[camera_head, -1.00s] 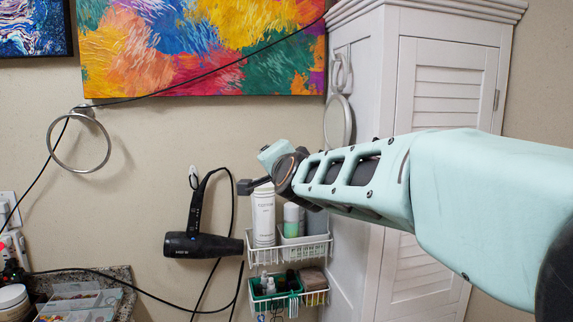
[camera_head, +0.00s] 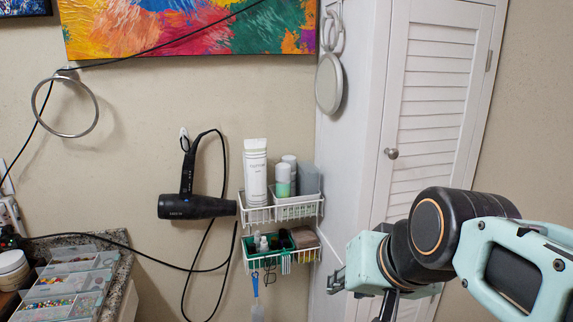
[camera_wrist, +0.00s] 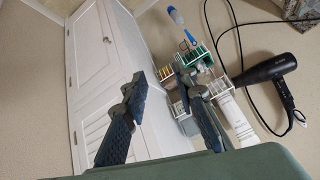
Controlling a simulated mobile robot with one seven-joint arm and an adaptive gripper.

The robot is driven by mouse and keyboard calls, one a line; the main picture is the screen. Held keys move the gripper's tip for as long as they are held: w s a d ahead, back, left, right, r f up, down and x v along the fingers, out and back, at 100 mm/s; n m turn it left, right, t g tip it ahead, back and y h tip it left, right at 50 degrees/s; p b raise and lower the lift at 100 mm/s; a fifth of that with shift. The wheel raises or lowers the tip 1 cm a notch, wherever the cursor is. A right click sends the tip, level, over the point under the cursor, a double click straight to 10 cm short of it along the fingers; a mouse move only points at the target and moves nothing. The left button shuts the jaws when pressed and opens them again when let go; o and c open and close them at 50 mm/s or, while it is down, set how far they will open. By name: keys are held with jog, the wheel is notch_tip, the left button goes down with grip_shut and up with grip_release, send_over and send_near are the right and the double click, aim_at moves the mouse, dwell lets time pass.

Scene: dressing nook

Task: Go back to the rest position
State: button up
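My gripper (camera_wrist: 160,88) is open in the wrist view, with its two dark fingers apart and nothing between them. In the head view my gripper (camera_head: 352,290) is low in front of the white cabinet (camera_head: 350,150), right of the wire baskets. Its fingers are partly hidden there by my own wrist. In the wrist view, the lower wire basket (camera_wrist: 187,62) shows behind and beside the right finger, which partly covers it.
The wall-mounted upper basket (camera_head: 258,215) holds a white tube (camera_head: 256,172) and bottles. A black hair dryer (camera_head: 197,207) hangs left of it, with loose cords. A round mirror (camera_head: 329,84) hangs on the cabinet's side. A granite counter (camera_head: 122,270) with bead boxes is lower left.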

jog(key=s+d+f+n+g+h, duration=0.1)
jog(key=s+d+f+g+h, duration=0.1)
jog(key=s+d+f, duration=0.3)
notch_tip(320, 180, up, 24)
jog(key=s+a+p, duration=0.1)
jog(key=p, duration=2.2)
jog(key=shift+s+a, duration=0.3)
jog(key=shift+a, duration=0.1)
jog(key=shift+w+a, duration=0.1)
